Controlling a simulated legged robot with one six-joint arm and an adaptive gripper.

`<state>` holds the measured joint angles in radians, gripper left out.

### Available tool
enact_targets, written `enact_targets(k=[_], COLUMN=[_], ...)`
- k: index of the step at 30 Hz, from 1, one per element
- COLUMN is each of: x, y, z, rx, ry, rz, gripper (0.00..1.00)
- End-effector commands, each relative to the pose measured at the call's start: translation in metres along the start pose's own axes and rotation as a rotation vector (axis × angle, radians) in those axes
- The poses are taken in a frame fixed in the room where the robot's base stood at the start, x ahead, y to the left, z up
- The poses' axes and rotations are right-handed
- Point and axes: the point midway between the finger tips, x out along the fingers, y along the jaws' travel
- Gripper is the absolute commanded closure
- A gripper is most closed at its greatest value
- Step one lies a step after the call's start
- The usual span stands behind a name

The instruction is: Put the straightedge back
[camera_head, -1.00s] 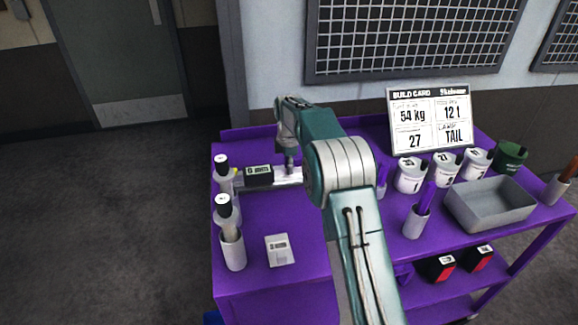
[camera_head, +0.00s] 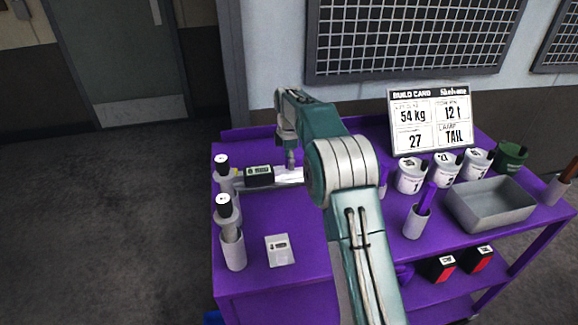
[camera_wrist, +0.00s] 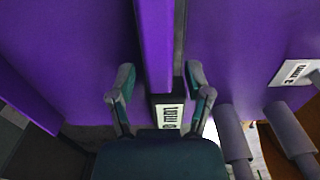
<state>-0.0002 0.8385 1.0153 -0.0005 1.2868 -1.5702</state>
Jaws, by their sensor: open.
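A long bar, which I take for the straightedge (camera_head: 288,175), lies on the left part of the purple cart top. It looks bright in the head view and purple in the wrist view (camera_wrist: 154,45). A black block (camera_head: 258,175) with a pale label adjoins its left end; the block also shows in the wrist view (camera_wrist: 168,112). My gripper (camera_wrist: 158,78) is open, with one finger on each side of the bar and space beside both. In the head view my gripper (camera_head: 291,163) is just above the bar. My arm hides the bar's right part.
A small white card (camera_head: 280,250) lies near the front. White tubs (camera_head: 411,176), a grey tray (camera_head: 490,205) and a build card (camera_head: 430,120) are to the right. The front middle is fairly clear.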

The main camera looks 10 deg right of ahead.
Motion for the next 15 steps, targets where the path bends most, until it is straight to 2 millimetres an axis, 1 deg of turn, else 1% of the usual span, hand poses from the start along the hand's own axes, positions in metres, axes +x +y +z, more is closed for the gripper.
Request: enact_targets(k=[1,9,12,15], x=[-0.013,-0.068,-0.082,-0.091], y=[0.001,0.001,0.001,0.0], z=[0.0,0.0,0.0,0.0], rx=[0.0,0.0,0.0,0.0], ry=[0.0,0.0,0.0,0.0], rz=[0.005,0.005,0.002,0.0], gripper=[0.35,0.35,0.35,0.35])
